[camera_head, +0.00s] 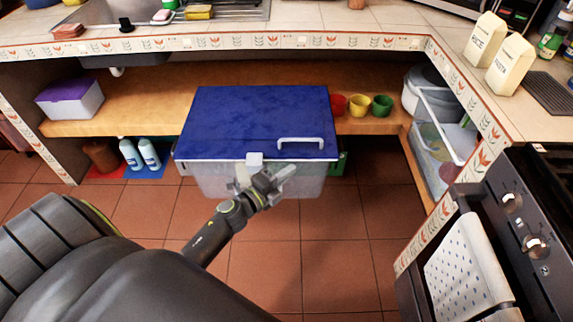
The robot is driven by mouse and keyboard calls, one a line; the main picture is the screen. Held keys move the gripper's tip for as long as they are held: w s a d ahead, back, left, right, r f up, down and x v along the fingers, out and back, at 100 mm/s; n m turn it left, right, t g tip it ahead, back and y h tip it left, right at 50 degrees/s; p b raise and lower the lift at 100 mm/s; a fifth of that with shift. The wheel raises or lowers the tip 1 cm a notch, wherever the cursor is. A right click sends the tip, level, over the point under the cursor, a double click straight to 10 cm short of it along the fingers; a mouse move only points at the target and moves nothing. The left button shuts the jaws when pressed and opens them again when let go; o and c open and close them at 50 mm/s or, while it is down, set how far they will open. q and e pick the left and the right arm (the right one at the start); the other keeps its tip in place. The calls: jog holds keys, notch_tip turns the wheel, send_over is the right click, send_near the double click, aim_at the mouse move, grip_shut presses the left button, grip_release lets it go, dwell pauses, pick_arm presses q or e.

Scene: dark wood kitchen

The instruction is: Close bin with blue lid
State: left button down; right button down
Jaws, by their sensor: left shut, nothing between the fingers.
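The bin (215,181) has clear, whitish walls and stands in front of the low wooden shelf. Its blue lid (250,115) lies flat over the top, with a white handle (301,142) near the front right and a white latch (254,159) at the middle of the front edge. My left gripper (262,178) is shut and empty at the bin's front, just below the latch. I cannot tell whether it touches the latch or the wall. The arm hides part of the bin's front. My right gripper is not in view.
The tiled counter (330,41) runs above the shelf (150,100). Red, yellow and green cups (359,106) stand right of the bin, and a purple-lidded box (68,97) stands left. Bottles (140,154) stand on the floor. The oven (500,230) is at right. Floor in front is clear.

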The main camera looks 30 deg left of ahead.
pick_arm(q)
jog(key=shift+w+a, duration=0.7)
jog(key=shift+w, duration=0.35)
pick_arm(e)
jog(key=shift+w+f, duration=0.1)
pick_arm(q)
jog(key=shift+w+a, duration=0.1)
